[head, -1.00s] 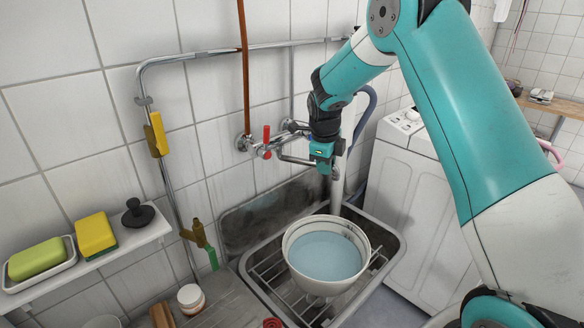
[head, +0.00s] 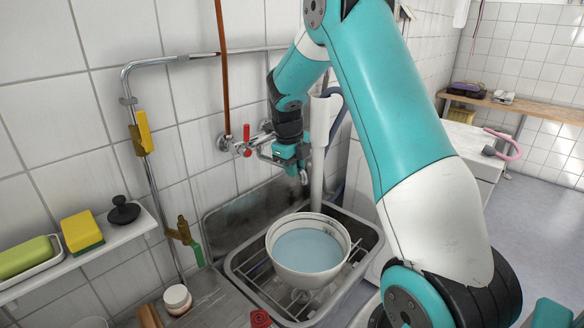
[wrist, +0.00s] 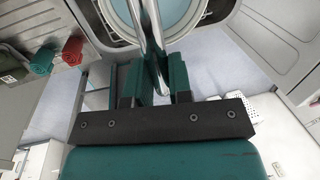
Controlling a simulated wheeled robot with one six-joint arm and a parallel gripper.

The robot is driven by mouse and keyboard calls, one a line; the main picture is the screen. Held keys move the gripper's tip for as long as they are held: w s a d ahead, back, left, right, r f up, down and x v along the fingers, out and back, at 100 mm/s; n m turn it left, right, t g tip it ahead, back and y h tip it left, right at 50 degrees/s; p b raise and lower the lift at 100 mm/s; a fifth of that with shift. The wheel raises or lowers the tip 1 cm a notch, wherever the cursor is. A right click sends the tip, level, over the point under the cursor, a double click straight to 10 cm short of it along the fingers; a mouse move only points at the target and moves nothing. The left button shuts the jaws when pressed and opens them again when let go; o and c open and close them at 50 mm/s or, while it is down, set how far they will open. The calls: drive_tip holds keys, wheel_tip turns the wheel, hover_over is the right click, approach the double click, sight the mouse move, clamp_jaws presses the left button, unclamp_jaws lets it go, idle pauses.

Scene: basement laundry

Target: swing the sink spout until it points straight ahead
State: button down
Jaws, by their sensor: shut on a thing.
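The sink spout (head: 303,178) is a thin metal pipe running from the wall tap (head: 246,141) with its red handle. It slants out to the right above the sink, and its outlet end bends down. My gripper (head: 290,158) is shut on the spout near this end and hides part of it. In the wrist view, the spout (wrist: 150,30) runs as a shiny pipe between the teal fingers of my gripper (wrist: 152,82). A white bowl (head: 280,260) of bluish water stands on a rack in the sink, below and a little in front of my gripper.
A metal sink basin (head: 366,226) surrounds the bowl. A white standing pipe (head: 318,150) rises close to the right of my gripper. A shelf (head: 75,262) with sponges is at the left. A white washing machine (head: 462,150) stands at the right, partly behind my arm.

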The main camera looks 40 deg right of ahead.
drive_tip(key=shift+w+r, duration=0.1)
drive_tip(key=c, duration=1)
unclamp_jaws()
drive_tip(key=shift+c, duration=0.2)
drive_tip(key=a+r, duration=0.3)
drive_tip(key=r, duration=1.4)
drive_tip(key=shift+s+a, duration=0.15)
drive_tip(key=shift+s, duration=0.1)
drive_tip(key=s+a+n+y+p, duration=0.1)
drive_tip(key=s+a+n, duration=0.2)
drive_tip(key=a+n, duration=0.4)
drive_tip(key=s+a+n+t+y, duration=0.1)
drive_tip(key=s+a+n, duration=0.3)
drive_tip(key=a+n, duration=0.3)
drive_tip(key=s+a+n+y+p, duration=0.1)
drive_tip(key=s+a+n, duration=0.3)
drive_tip(key=n, duration=0.5)
drive_tip(key=s+a+f+n+g+y+p, duration=0.1)
drive_tip(key=s+a+f+n+y, duration=0.1)
drive_tip(key=s+a+n, duration=1.1)
drive_tip(key=s+n+y, duration=0.1)
drive_tip(key=s+n, duration=0.2)
drive_tip(key=n, duration=0.3)
drive_tip(key=shift+a, duration=0.15)
